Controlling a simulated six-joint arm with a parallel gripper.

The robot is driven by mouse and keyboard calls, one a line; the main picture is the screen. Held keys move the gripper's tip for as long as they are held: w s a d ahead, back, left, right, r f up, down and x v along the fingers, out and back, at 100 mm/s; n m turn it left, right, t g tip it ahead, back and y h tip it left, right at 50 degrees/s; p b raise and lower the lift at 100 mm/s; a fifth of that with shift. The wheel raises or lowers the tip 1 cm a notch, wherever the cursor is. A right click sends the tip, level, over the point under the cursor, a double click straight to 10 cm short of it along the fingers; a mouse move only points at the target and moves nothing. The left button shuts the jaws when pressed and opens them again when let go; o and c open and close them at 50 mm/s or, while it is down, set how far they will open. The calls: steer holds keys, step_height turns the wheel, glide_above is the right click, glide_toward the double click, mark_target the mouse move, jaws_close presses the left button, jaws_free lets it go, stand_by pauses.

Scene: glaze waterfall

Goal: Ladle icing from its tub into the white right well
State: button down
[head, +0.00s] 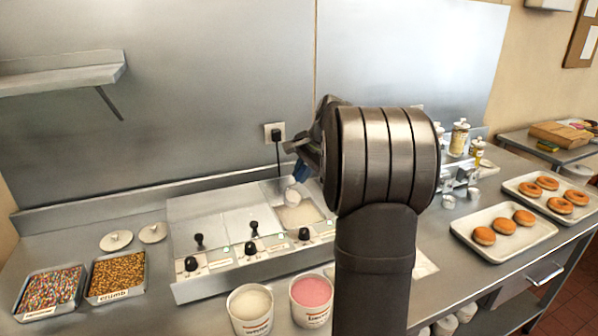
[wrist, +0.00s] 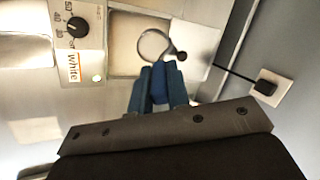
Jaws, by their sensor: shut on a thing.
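My gripper (head: 303,167), with blue fingers, is shut on the ladle and holds it above the right well. The ladle's round bowl (head: 291,196) hangs below the fingers. In the wrist view the bowl (wrist: 153,45) shows just beyond the fingertips (wrist: 160,72), overlapping the well's edge. What the bowl holds is not clear. The right well (head: 300,214) shows a pale cream inside; the wrist view shows its label "White" (wrist: 72,66). A tub of whitish icing (head: 250,308) stands in front of the warmer, next to a tub of pink icing (head: 311,298).
The warmer (head: 215,285) has several knobs and two other covered wells with black-knobbed lids. Sprinkle (head: 50,288) and crumb (head: 117,275) trays sit at left. Doughnut trays (head: 505,240) sit at right. A plug and cord (head: 275,133) are on the wall behind. My arm hides the counter's middle.

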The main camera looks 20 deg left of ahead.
steer(key=s+d+f+t+y, duration=0.2)
steer(key=d+f+y, duration=0.1)
steer(key=d+y, duration=0.4)
steer(key=shift+f+t+y, duration=0.2)
steer(key=shift+t+y, duration=0.1)
steer(key=shift+y, duration=0.4)
stand_by(1.0)
stand_by(2.3)
steer(key=shift+r+g+h, duration=0.65)
steer(key=shift+r+h, duration=0.2)
steer(key=shift+h, duration=1.4)
steer(key=shift+r+g+h, duration=0.7)
steer(key=shift+r+h, duration=0.1)
steer(key=shift+h, duration=1.5)
steer(key=shift+r+g+h, duration=0.65)
steer(key=shift+r+h, duration=0.2)
steer(key=shift+h, duration=1.4)
